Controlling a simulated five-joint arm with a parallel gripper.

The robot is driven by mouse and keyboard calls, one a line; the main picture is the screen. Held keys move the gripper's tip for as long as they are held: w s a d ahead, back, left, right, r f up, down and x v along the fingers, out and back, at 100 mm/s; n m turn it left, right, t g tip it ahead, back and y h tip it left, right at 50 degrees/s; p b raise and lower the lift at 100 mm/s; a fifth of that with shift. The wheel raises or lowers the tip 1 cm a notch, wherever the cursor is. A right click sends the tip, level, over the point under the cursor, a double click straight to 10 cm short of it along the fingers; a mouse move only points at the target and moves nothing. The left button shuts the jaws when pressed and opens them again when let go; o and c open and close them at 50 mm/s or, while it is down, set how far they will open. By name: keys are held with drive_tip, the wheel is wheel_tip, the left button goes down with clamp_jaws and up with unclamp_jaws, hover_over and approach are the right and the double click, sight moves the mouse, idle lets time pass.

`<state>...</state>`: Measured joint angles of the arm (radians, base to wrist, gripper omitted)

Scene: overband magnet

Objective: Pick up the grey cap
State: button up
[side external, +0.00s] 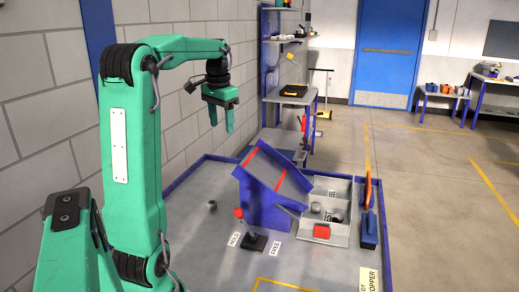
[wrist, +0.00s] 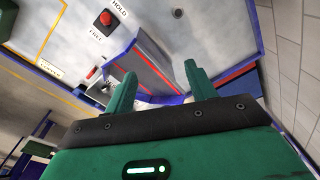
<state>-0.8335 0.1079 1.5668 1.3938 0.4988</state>
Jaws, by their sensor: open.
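A small dark grey round piece, which looks like the grey cap (side external: 212,205), lies on the grey tabletop to the left of the blue sloped stand. In the wrist view the cap (wrist: 178,13) shows near the top edge, beyond my fingers. My gripper (side external: 221,128) hangs high above the table, fingers down, well above and apart from the cap. In the wrist view my gripper (wrist: 160,70) has its two green fingers spread with nothing between them.
A blue sloped stand (side external: 262,205) with red stripes stands mid-table. A red-knobbed lever (side external: 238,213) stands before it, by HOLD and FREE labels. A divided tray (side external: 341,238) on the right holds grey pieces and a red block (side external: 321,231). The tabletop around the cap is clear.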

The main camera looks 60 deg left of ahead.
hover_over(211, 202)
drive_tip(key=f, duration=0.2)
drive_tip(key=shift+n+g+h, duration=0.3)
drive_tip(key=shift+n, duration=0.1)
drive_tip(key=f, duration=2)
drive_tip(key=shift+w+d+f, duration=0.1)
drive_tip(key=shift+d+f, duration=0.2)
drive_tip(key=shift+f, duration=1.75)
drive_tip(key=shift+a+f, duration=0.15)
drive_tip(key=shift+f, duration=2.45)
drive_tip(key=c, duration=1.1)
